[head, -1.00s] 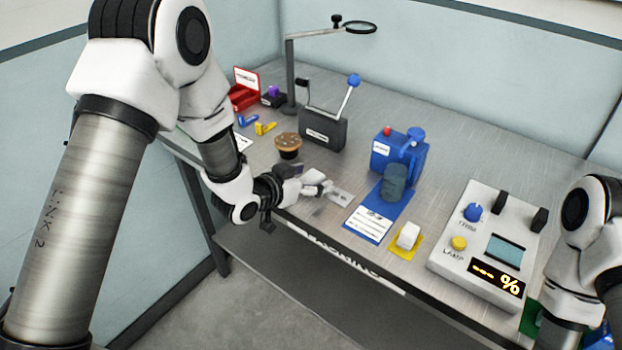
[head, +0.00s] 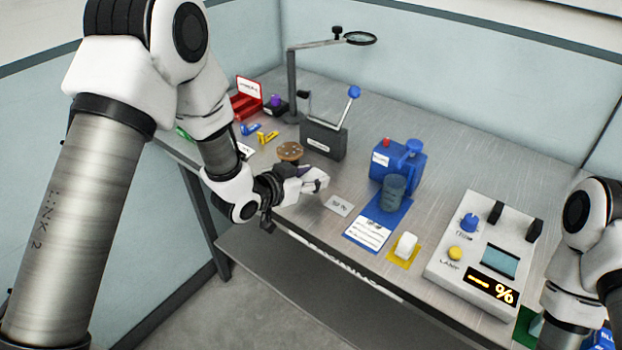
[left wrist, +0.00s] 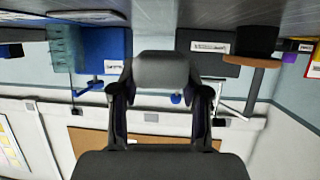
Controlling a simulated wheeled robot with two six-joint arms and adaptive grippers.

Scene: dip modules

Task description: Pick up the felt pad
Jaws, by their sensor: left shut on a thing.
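My left gripper (head: 306,180) is shut on a small rounded block, which I take to be the felt pad (head: 317,179). It looks pale in the head view. In the left wrist view the felt pad (left wrist: 162,70) looks dark grey and sits between the two dark fingertips (left wrist: 162,92). The gripper holds it a little above the bench, beside a grey printed card (head: 339,205) that lies flat and bare. My right arm shows at the right edge; its gripper is out of the picture.
A brown-topped round object (head: 290,151) stands just behind the gripper, near a dark lever box (head: 323,140). To the right are a blue machine (head: 398,165), a white block (head: 405,245) on a yellow mat, and a control box (head: 480,255).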

